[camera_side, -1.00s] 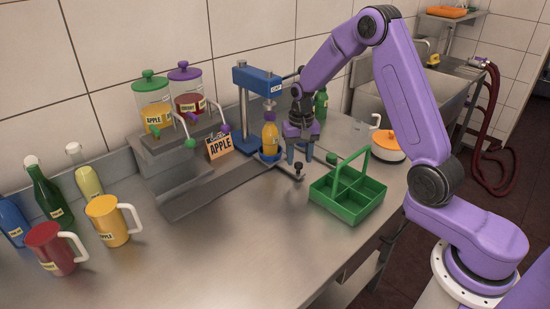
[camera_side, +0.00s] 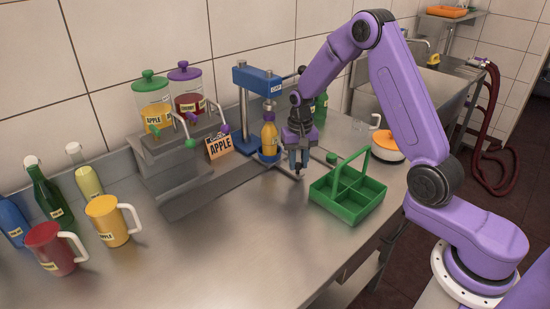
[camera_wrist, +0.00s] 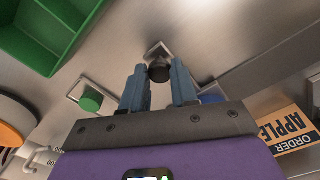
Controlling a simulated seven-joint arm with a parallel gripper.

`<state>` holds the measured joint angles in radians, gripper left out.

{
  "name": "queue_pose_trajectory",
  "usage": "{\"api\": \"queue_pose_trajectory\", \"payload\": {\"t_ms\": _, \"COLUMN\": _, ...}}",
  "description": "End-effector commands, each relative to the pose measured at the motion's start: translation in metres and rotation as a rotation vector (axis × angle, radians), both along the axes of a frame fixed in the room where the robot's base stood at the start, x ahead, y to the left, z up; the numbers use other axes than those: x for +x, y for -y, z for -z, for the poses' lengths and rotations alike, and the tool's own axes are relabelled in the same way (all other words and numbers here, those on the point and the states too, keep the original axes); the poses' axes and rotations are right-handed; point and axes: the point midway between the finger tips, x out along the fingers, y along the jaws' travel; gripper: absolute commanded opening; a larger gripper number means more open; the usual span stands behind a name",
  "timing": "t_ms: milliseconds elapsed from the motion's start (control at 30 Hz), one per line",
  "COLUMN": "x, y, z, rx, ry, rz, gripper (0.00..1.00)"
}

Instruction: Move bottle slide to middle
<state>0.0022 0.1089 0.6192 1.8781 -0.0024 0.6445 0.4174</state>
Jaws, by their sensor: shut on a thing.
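The orange bottle (camera_side: 269,140) with a purple cap stands upright in a blue holder under the blue capping press (camera_side: 258,80), on the slide. The slide's black knob (camera_wrist: 159,72) sits at its near end. My gripper (camera_side: 298,168) points down at that end; in the wrist view its two blue-grey fingers (camera_wrist: 160,88) are on either side of the knob and closed on it. The bottle is hidden in the wrist view; only a bit of blue (camera_wrist: 212,98) beside the right finger shows.
A green divided crate (camera_side: 348,190) stands close to the right of my gripper. An orange "APPLE" order sign (camera_side: 220,146) and two dispensers (camera_side: 153,105) are to the left. A yellow mug (camera_side: 108,220) and a red mug (camera_side: 52,247) stand at front left. The front counter is clear.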

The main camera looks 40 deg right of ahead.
Motion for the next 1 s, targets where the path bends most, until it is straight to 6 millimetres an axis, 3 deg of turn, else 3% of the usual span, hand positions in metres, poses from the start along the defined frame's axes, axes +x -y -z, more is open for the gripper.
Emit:
{"api": "queue_pose_trajectory", "payload": {"t_ms": 700, "x": 0.001, "y": -0.053, "z": -0.001, "rx": 0.002, "ry": 0.002, "rz": -0.006, "gripper": 0.09}}
{"api": "queue_pose_trajectory", "payload": {"t_ms": 1000, "x": 0.001, "y": -0.059, "z": -0.001, "rx": 0.002, "ry": 0.002, "rz": -0.003, "gripper": 0.09}}
